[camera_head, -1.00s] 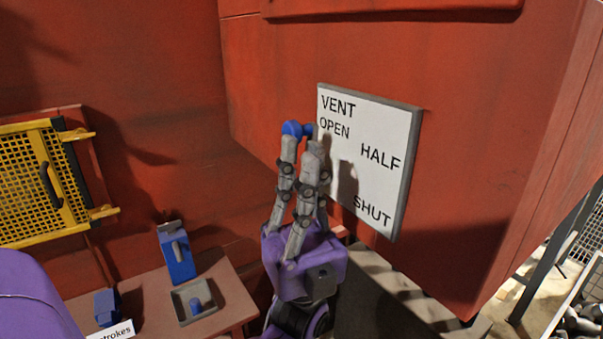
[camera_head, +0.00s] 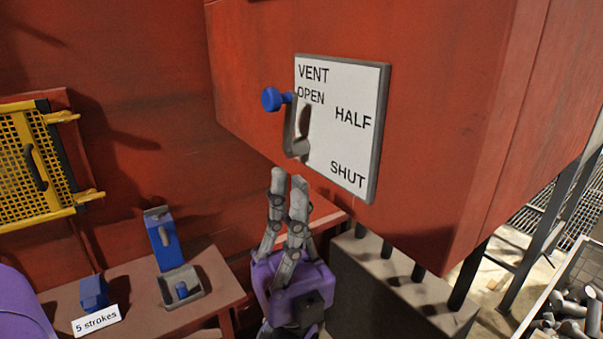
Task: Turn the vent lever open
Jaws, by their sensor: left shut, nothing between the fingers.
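The vent plate (camera_head: 345,150) is a white panel with a grey rim on the red housing. It reads VENT, with OPEN at the upper left, HALF at the right and SHUT at the lower right. The vent lever (camera_head: 290,130) is a grey arm at the plate's left side. It points up from its hub, and its blue knob (camera_head: 271,99) stands beside the word OPEN. My left gripper (camera_head: 289,178) is below the lever, apart from it in the picture, with its fingers pointing up, shut and empty. My right gripper is not in view.
The red housing (camera_head: 430,130) fills the upper right. A yellow mesh guard (camera_head: 30,165) hangs at the left. A small table (camera_head: 215,294) bears a blue device (camera_head: 164,240), a grey tray (camera_head: 166,300) and a "5 strokes" sign (camera_head: 97,320). A bin of metal parts (camera_head: 570,300) stands at the lower right.

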